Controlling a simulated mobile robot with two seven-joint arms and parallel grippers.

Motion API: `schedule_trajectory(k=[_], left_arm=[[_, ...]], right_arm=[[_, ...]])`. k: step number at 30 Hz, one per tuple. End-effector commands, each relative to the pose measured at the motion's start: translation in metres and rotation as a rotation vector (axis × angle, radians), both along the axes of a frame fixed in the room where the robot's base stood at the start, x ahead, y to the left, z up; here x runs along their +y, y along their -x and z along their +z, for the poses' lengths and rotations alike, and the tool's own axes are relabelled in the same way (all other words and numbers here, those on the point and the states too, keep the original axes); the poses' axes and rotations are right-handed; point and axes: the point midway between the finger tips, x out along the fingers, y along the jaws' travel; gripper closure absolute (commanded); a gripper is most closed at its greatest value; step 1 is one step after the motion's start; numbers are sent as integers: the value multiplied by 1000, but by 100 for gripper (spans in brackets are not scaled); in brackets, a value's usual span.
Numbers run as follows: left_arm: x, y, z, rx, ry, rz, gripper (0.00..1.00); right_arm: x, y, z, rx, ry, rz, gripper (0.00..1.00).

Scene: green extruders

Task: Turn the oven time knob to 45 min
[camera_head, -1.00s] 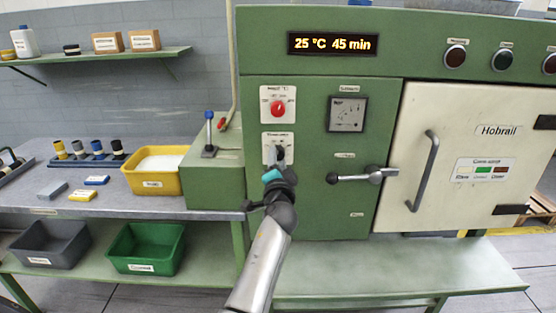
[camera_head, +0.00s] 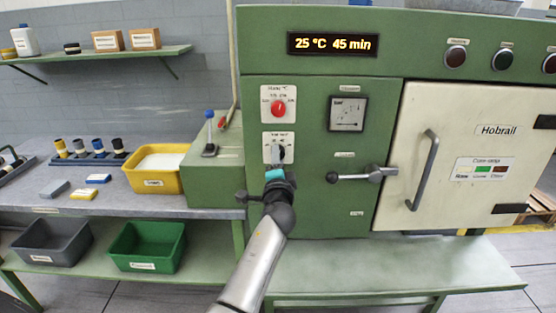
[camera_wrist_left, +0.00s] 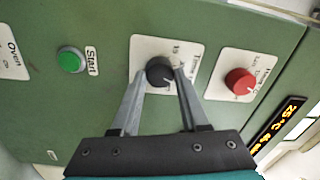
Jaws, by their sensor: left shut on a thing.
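The black time knob (camera_wrist_left: 160,71) sits on a white plate on the green oven panel. It also shows small in the head view (camera_head: 276,154), partly covered by the gripper. My left gripper (camera_wrist_left: 163,80) is shut on the knob, with one finger on each side of it. In the head view the left gripper (camera_head: 276,164) reaches up to the knob from below. The oven display (camera_head: 333,44) reads 25 °C 45 min. My right gripper is not in view.
A red knob (camera_head: 278,108) is just above the time knob. A lever handle (camera_head: 362,175) sticks out to the right, beside the closed white door (camera_head: 480,130). A green start button (camera_wrist_left: 70,60) shows in the wrist view. A yellow bin (camera_head: 156,180) stands left.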

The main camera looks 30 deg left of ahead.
Motion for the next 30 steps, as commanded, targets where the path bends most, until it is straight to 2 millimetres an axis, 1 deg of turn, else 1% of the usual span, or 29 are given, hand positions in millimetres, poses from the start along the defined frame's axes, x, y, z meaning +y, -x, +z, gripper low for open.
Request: schedule_trajectory(k=[3,4,9,12,19,23,26,30], left_arm=[[1,0,1,-2,0,0,100],[1,0,1,-2,0,0,54],[0,0,1,-2,0,0,35],[0,0,1,-2,1,0,26],[0,0,0,-1,2,0,26],[-3,5,0,-1,2,0,26],[-8,13,-1,0,2,-1,26],[-20,31,-2,-1,3,-2,26]], right_arm=[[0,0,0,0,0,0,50],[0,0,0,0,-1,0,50],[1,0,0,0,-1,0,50],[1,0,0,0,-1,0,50],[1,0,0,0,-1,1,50],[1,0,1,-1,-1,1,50],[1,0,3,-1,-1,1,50],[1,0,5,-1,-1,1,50]])
